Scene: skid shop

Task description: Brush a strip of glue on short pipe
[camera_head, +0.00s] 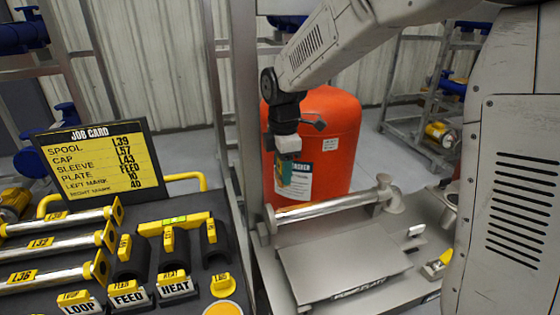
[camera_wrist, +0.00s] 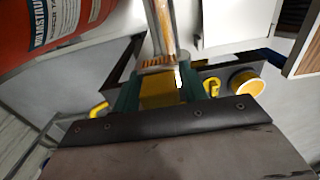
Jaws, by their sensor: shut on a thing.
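A short metal pipe (camera_head: 335,204) lies level on the grey bench, with an elbow at its right end. An amber streak shows along its left part. In the wrist view the pipe (camera_wrist: 163,25) runs up from the gripper. My gripper (camera_head: 290,180) hangs over the pipe's left part, pointing down. In the wrist view its green jaws (camera_wrist: 157,92) are shut on a yellow-handled brush (camera_wrist: 160,88). The tan bristles overlap the pipe; whether they touch it I cannot tell. The brush is hard to make out in the head view.
A red tank (camera_head: 335,135) stands close behind the gripper. A flat grey plate (camera_head: 345,262) lies in front of the pipe. A yellow cup (camera_wrist: 246,82) shows in the wrist view.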

